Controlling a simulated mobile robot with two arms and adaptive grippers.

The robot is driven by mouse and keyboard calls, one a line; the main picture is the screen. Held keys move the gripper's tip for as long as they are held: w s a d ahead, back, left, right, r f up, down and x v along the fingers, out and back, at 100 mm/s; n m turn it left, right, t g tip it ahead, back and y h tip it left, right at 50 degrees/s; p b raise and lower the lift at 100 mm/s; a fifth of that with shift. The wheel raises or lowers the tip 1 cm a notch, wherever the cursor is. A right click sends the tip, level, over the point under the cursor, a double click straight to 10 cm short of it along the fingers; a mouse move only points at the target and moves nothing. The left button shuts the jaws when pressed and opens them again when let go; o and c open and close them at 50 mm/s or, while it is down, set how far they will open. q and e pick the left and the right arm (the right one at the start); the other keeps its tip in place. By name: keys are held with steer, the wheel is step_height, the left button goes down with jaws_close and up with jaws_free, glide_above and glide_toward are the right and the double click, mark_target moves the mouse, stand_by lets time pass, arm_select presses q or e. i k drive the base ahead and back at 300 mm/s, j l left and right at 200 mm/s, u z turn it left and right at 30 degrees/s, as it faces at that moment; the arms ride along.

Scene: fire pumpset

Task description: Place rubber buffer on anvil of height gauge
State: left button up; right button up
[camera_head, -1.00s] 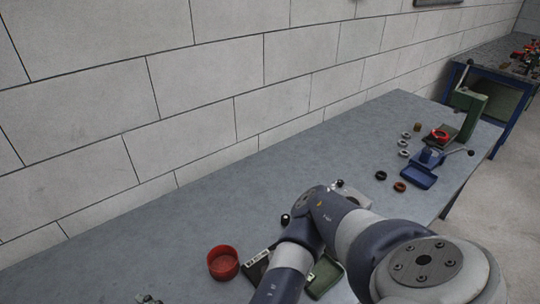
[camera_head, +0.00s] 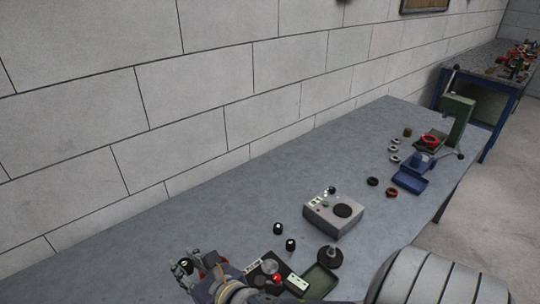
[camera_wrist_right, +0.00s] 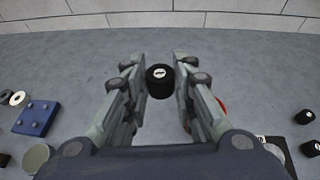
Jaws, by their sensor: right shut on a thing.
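My right gripper (camera_head: 187,267) is low at the left of centre in the head view, over the near part of the bench. In the right wrist view the gripper (camera_wrist_right: 160,84) is shut on a short black rubber buffer (camera_wrist_right: 159,82) with a white mark on its top. Two similar black buffers stand on the bench (camera_head: 279,228) (camera_head: 291,244). A dark device with a red ball and small display, which looks like the height gauge (camera_head: 270,268), is to the right of my gripper, partly hidden by my arm. I cannot make out its anvil. My left gripper is out of view.
A grey box with a black disc (camera_head: 318,216) and a round black stand (camera_head: 330,258) are on the bench. A blue tool (camera_head: 410,182), a green press (camera_head: 458,118) and several rings are farther right. A blue block (camera_wrist_right: 36,118) shows in the wrist view. Bench along the wall is clear.

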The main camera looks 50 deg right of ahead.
mark_target(269, 266)
steer(key=k+l+u, duration=0.15)
steer(key=l, duration=0.4)
steer(key=k+l+u, duration=0.15)
steer(key=l, duration=0.35)
steer(key=k+l+u, duration=0.1)
steer(key=l, duration=0.4)
steer(key=k+l+u, duration=0.15)
steer(key=l, duration=0.3)
steer(key=k+l+u, duration=0.15)
steer(key=k+l, duration=0.2)
steer(key=k+l+u, duration=0.15)
steer(key=l, duration=0.4)
steer(key=k+l+u, duration=0.15)
steer(key=k+l, duration=0.2)
